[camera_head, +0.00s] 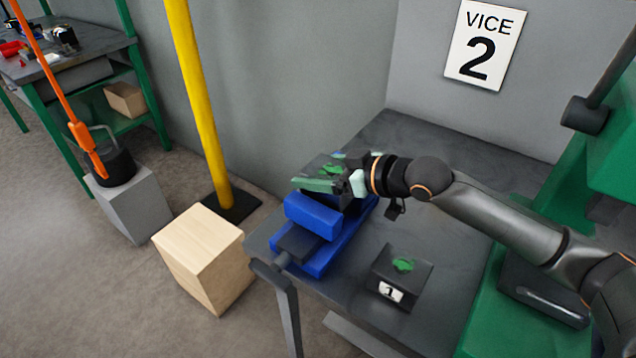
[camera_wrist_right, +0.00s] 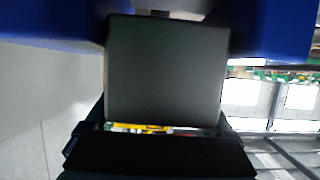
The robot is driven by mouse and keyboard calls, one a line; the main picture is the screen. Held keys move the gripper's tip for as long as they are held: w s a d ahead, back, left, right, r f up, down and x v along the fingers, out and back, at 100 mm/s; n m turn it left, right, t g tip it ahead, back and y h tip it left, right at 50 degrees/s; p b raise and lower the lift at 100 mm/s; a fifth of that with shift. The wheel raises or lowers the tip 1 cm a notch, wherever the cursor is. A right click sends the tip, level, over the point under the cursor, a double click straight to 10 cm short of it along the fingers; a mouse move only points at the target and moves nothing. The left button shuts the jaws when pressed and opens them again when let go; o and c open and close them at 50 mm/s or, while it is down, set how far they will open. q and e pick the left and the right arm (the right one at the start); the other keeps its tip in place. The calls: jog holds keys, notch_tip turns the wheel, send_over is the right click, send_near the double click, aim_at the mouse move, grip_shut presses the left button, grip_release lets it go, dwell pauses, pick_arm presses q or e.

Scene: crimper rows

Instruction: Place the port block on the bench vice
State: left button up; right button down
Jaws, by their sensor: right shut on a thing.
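The port block (camera_head: 322,172) is dark with green parts on top. It is at the blue bench vice (camera_head: 313,215), over its back part in the head view. My right gripper (camera_head: 356,182) is shut on it from the right side. In the right wrist view the block's dark grey face (camera_wrist_right: 167,70) fills the middle, with blue vice parts (camera_wrist_right: 62,25) on both sides of its upper end. I cannot tell whether the block rests on the vice or is just above it. My left gripper is not in view.
A dark block labelled 1 (camera_head: 401,278) with a green top sits on the grey bench (camera_head: 345,290) in front of the vice. A VICE 2 sign (camera_head: 481,45) hangs on the wall. A wooden box (camera_head: 205,258) and a yellow post (camera_head: 197,95) stand left of the bench.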

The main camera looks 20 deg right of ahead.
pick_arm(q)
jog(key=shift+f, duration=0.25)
pick_arm(e)
jog(key=shift+f, duration=0.65)
